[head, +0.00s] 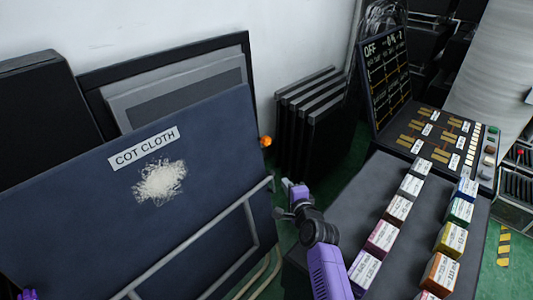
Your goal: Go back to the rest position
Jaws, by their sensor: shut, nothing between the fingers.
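My gripper (287,198) is at the end of my purple and black arm, near the middle of the head view. It is shut and empty. It is seen in front of the gap between a dark blue panel (90,215) labelled "COT CLOTH" and a dark table (365,185). In the picture it is close to the upper end of a grey tubular rail (200,232); I cannot tell whether they touch. The fingertips are small and partly hidden by the wrist.
Several coloured labelled boxes (397,208) stand in two rows on the table. A control console (430,137) with a dark screen (384,70) stands behind them. Dark upright panels (305,115) lean by the white wall. A small orange knob (266,141) shows beside the blue panel. Green floor (497,270) shows at right.

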